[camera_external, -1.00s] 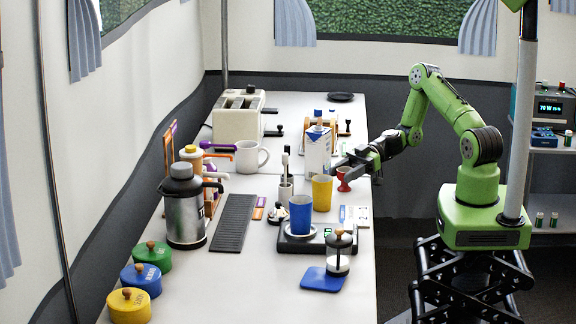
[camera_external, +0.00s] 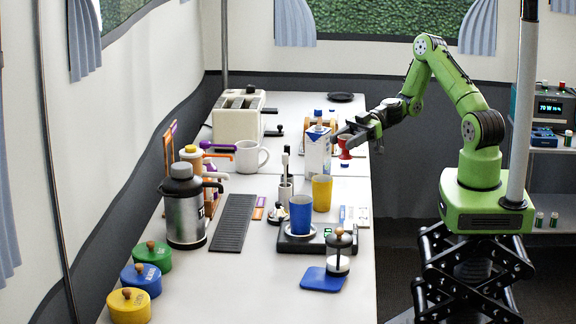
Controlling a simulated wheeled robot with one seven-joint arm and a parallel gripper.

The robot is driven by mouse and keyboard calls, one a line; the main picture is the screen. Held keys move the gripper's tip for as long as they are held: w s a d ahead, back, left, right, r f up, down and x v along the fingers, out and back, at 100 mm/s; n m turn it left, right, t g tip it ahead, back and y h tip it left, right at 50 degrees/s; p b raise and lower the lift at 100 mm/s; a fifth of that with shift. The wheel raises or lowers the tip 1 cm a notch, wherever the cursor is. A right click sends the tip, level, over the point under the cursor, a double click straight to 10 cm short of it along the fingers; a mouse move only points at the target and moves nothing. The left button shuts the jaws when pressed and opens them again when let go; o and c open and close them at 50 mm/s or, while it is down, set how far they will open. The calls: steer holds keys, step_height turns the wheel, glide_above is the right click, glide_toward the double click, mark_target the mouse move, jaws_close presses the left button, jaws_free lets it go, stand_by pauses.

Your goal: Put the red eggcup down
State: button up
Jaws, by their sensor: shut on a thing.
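The red eggcup (camera_external: 345,148) is small and stemmed, near the right edge of the counter, just right of the milk carton (camera_external: 317,152). My gripper (camera_external: 344,136) is around its upper part and shut on it. The gripper hides part of the cup, and I cannot tell for sure whether its foot touches the counter or hangs just above it.
A yellow cup (camera_external: 322,192), a blue cup (camera_external: 300,216) on a scale and a small French press (camera_external: 339,252) stand nearer. A white mug (camera_external: 250,157) and a toaster (camera_external: 238,116) are to the left. The counter's right edge is close.

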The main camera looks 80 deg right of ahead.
steer(key=shift+a+r+n+g+y+p, duration=0.7)
steer(key=shift+a+r+p, duration=0.3)
steer(key=shift+a+p, duration=1.9)
steer(key=shift+m+t+h, duration=0.7)
steer(key=shift+m+t, duration=0.1)
steer(key=shift+t, duration=0.1)
steer(key=d+f+b, duration=0.1)
steer(key=d+b, duration=0.1)
steer(key=b, duration=0.1)
steer(key=d+f+b, duration=0.1)
steer(key=d+b, duration=0.1)
steer(key=b, duration=0.1)
steer(key=d+f+b, duration=0.1)
steer(key=d+b, duration=0.1)
steer(key=b, duration=0.1)
steer(key=shift+d, duration=0.3)
steer(key=shift+d+b, duration=0.2)
steer(key=shift+b, duration=0.25)
steer(key=shift+d+r, duration=0.1)
steer(key=shift+r, duration=0.25)
steer(key=shift+f, duration=0.1)
step_height(320, 180, down, 10)
steer(key=b, duration=0.3)
steer(key=shift+b, duration=0.3)
steer(key=o, duration=1)
steer(key=shift+o, duration=0.2)
